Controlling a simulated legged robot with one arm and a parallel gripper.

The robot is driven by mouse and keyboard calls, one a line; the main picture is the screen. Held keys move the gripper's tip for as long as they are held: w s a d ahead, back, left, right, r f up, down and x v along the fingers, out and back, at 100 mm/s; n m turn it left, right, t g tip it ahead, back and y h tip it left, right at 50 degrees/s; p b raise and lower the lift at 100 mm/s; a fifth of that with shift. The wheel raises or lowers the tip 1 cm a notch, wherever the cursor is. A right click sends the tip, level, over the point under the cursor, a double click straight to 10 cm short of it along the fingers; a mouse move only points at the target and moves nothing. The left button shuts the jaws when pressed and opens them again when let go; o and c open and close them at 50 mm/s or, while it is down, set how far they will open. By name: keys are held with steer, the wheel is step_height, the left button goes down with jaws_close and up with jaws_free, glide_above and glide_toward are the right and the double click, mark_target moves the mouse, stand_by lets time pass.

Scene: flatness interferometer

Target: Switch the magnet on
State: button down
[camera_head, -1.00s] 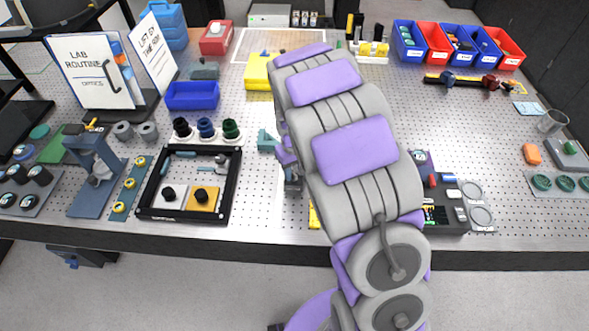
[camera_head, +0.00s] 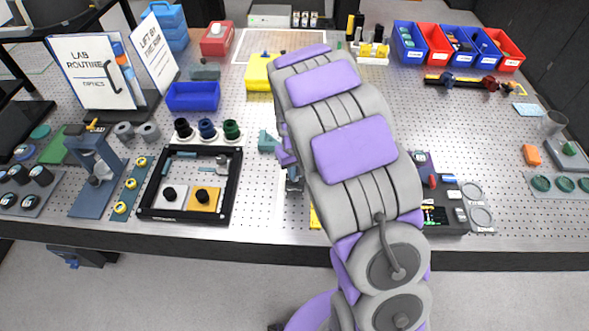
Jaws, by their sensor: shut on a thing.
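My arm reaches from the lower right over the perforated metal table (camera_head: 262,212) and hides much of its middle. Only a purple edge of my gripper (camera_head: 286,152) shows, at the left side of the arm. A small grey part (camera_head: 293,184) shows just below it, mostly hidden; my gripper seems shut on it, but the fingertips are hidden. A teal block (camera_head: 267,141) stands just to the left, apart from the gripper as far as I can see. I cannot make out a magnet switch or its setting.
A black square frame (camera_head: 232,185) with small mounts lies to the left, with several dark knobs (camera_head: 207,129) behind it. A blue tray (camera_head: 193,97) and a yellow block (camera_head: 257,72) stand farther back. A dark tool tray (camera_head: 450,215) lies right of my arm.

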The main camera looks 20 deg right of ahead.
steer(key=shift+r+m+p, duration=0.1)
steer(key=shift+m+p, duration=0.7)
steer(key=shift+m, duration=0.4)
steer(key=shift+m+p, duration=0.75)
steer(key=shift+m, duration=0.65)
steer(key=c, duration=1.2)
jaws_free()
step_height(320, 180, up, 17)
steer(key=p, duration=0.1)
